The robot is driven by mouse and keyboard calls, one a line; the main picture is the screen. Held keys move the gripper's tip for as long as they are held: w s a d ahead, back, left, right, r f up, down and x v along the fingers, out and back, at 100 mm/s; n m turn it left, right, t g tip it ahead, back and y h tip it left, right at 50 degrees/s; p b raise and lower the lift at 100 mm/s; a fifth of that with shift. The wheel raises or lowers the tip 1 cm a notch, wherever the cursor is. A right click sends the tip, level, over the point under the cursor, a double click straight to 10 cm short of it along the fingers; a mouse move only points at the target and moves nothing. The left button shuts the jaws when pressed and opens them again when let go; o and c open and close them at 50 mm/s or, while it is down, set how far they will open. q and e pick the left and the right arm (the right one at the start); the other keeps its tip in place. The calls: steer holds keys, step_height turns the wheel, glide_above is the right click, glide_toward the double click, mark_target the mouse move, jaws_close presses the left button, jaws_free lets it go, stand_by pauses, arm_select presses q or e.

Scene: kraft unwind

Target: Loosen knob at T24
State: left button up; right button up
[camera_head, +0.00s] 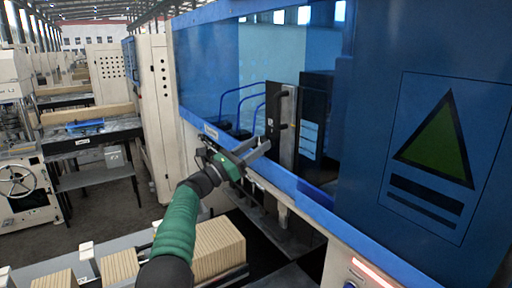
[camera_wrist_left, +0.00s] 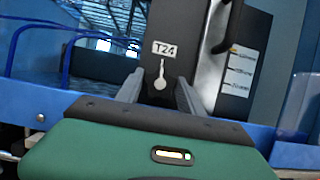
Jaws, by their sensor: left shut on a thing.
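The T24 label (camera_wrist_left: 164,49) sits on a dark upright panel in the left wrist view. Just below it is a small pale knob (camera_wrist_left: 160,80) with a narrow stem and rounded lower end. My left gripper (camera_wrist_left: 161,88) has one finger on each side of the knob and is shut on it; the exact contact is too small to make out. In the head view my left gripper (camera_head: 254,150) reaches over the blue rail to the lower part of the dark panel (camera_head: 273,116). The knob cannot be made out there. My right gripper is out of view.
A black handle (camera_head: 281,108) stands on the panel's right side. The blue machine rail (camera_head: 290,182) runs beneath the panel, and blue hoses (camera_head: 232,100) curve to its left. Stacked tan boards (camera_head: 218,249) lie below my arm.

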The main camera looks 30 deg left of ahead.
arm_select(q)
steer(key=shift+a+f, duration=0.2)
steer(key=shift+a, duration=0.05)
steer(key=shift+c, duration=1.1)
steer(key=shift+s+d+n+t+y+b, duration=0.1)
steer(key=shift+n+t+y+b, duration=0.1)
steer(key=shift+n+y+b, duration=1.05)
steer(key=shift+w+d+n+t+y+b, duration=0.15)
steer(key=shift+n+y+b, duration=0.35)
steer(key=shift+n+b, duration=1.45)
steer(key=shift+s+a+n+t+y+b, duration=0.2)
steer(key=shift+n+y+b, duration=0.85)
steer(key=shift+n, duration=0.85)
steer(key=shift+d, duration=0.15)
steer(key=o, duration=1.3)
steer(key=shift+o, duration=0.5)
steer(key=shift+r, duration=0.1)
steer(key=shift+d, duration=0.1)
